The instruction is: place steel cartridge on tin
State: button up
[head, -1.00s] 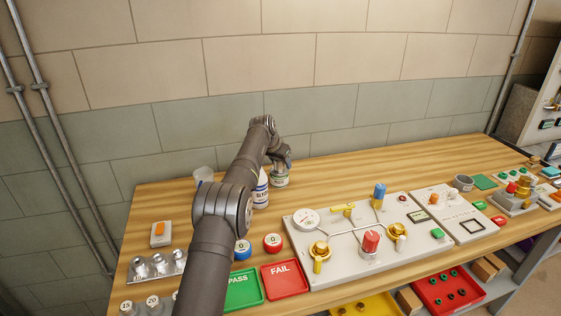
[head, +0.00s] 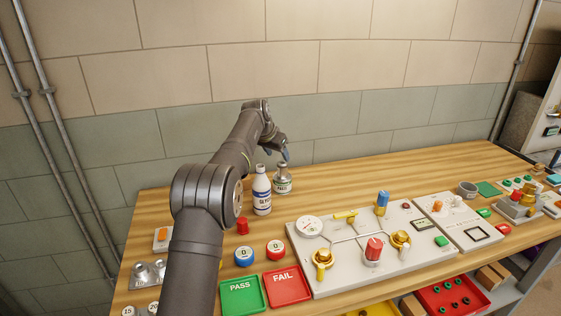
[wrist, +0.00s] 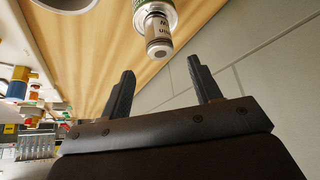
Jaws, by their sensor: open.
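The tin (head: 283,186) stands upright near the back of the bench, with a green-banded label; its end shows at the top of the wrist view (wrist: 142,5). The steel cartridge (head: 281,168) sits upright on the tin's top. In the wrist view the cartridge (wrist: 157,31) is a small grey cylinder with a pale printed label and dark end, in line with the tin. My gripper (head: 277,153) is just above the cartridge. In the wrist view its two fingers (wrist: 160,70) are apart and empty, with a gap between them and the cartridge's end.
A white bottle with a blue label (head: 262,193) stands just left of the tin. The valve panel (head: 325,280) lies front right, beside the green PASS tray (head: 240,309) and red FAIL tray (head: 290,299). The bench right of the tin is clear, with the block wall behind.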

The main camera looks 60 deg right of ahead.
aim_at(283, 162)
jog(key=shift+v, duration=1.4)
jog(key=shift+f, duration=0.1)
jog(key=x, duration=1.2)
jog(key=shift+r, duration=0.85)
